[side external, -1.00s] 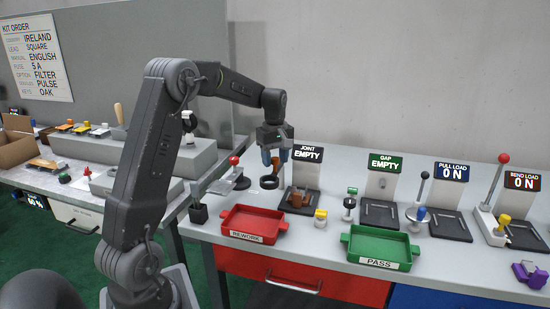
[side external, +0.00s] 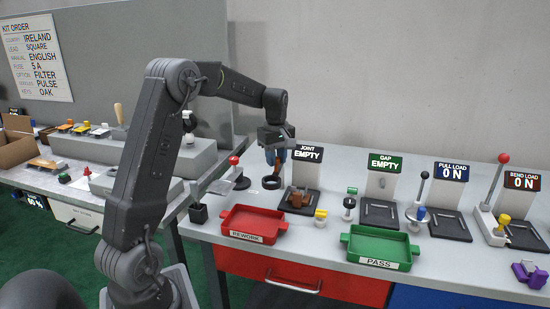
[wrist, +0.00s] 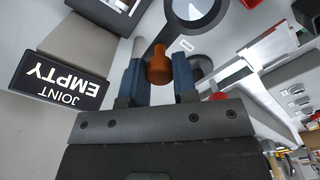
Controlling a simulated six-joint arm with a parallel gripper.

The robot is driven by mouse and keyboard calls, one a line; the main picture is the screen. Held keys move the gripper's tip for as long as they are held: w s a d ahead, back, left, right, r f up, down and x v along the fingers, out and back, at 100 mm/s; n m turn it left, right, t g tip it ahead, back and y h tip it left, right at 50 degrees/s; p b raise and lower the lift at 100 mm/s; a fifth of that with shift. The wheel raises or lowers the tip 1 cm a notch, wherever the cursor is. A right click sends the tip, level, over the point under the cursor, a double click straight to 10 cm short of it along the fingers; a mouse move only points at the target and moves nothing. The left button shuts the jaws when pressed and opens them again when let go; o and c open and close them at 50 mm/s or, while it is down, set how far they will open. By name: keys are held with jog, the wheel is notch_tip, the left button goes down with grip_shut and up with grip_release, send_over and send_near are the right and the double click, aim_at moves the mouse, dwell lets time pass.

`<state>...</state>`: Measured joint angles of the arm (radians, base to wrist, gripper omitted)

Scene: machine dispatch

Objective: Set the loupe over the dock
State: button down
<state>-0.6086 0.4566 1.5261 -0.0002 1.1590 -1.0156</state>
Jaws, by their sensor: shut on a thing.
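My gripper (side external: 275,158) is shut on a brown-orange knob or handle (wrist: 158,65), seen between its two blue fingers in the wrist view. A black ring (side external: 271,183), which looks like the loupe, shows just below the fingertips in the side view. In the wrist view a dark ring with a grey centre (wrist: 195,10) lies past the fingers.
A red lever (side external: 234,161) on a dark base stands to the left. The red rework tray (side external: 284,226) and green pass tray (side external: 346,239) lie in front. More test stations (side external: 378,216) stand to the right.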

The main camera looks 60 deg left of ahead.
jog(key=shift+w+d+n, duration=0.3)
jog(key=shift+w+n, duration=0.5)
jog(key=shift+n, duration=0.65)
jog(key=shift+w+d+n, duration=0.3)
jog(key=shift+w+n, duration=0.55)
jog(key=shift+n, duration=0.55)
jog(key=shift+w+d+n, duration=0.3)
jog(key=shift+w+n, duration=0.5)
jog(key=shift+n, duration=0.65)
jog(key=c, duration=0.9)
grip_release()
jog(key=shift+r, duration=6.9)
